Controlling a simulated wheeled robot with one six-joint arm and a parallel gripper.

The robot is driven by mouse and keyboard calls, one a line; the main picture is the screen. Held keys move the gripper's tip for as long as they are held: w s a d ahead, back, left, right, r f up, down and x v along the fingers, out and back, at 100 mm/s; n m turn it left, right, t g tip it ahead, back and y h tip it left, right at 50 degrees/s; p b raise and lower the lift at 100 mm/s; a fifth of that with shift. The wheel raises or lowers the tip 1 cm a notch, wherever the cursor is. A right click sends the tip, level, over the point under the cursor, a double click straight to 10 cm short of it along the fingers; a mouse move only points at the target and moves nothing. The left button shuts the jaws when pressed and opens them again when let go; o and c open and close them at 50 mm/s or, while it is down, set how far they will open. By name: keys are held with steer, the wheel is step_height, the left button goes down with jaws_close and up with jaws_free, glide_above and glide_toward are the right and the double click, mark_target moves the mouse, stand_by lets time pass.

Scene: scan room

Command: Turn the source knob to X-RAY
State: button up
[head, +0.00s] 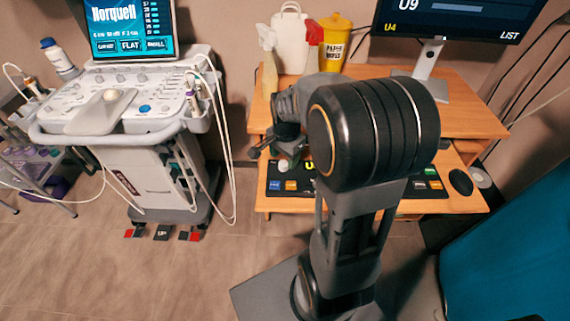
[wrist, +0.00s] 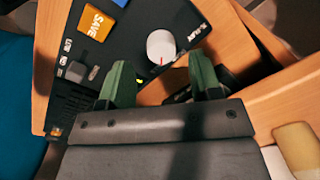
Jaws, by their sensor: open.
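In the wrist view a round pale knob (wrist: 161,46) with a red pointer line sits on a black control panel (wrist: 130,45). The red line is at the knob's lower edge, towards my gripper. Small white lettering stands at the knob's right, too small to read surely. A small yellow-green mark shows below the knob. My gripper (wrist: 161,78) is open, its two green fingers apart and empty, with the knob ahead of the gap between them and not clasped. In the head view the panel (head: 433,186) lies on the desk's lower shelf, and my arm hides its middle.
An orange SAVE key (wrist: 97,23) and a grey switch (wrist: 94,73) are on the panel. The wooden desk (head: 470,120) carries a monitor (head: 445,18), a yellow canister (head: 334,42) and a spray bottle (head: 268,65). An ultrasound cart (head: 130,110) stands left. A teal surface (head: 510,230) is right.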

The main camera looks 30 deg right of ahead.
mark_target(283, 165)
steer(key=shift+f, duration=1.4)
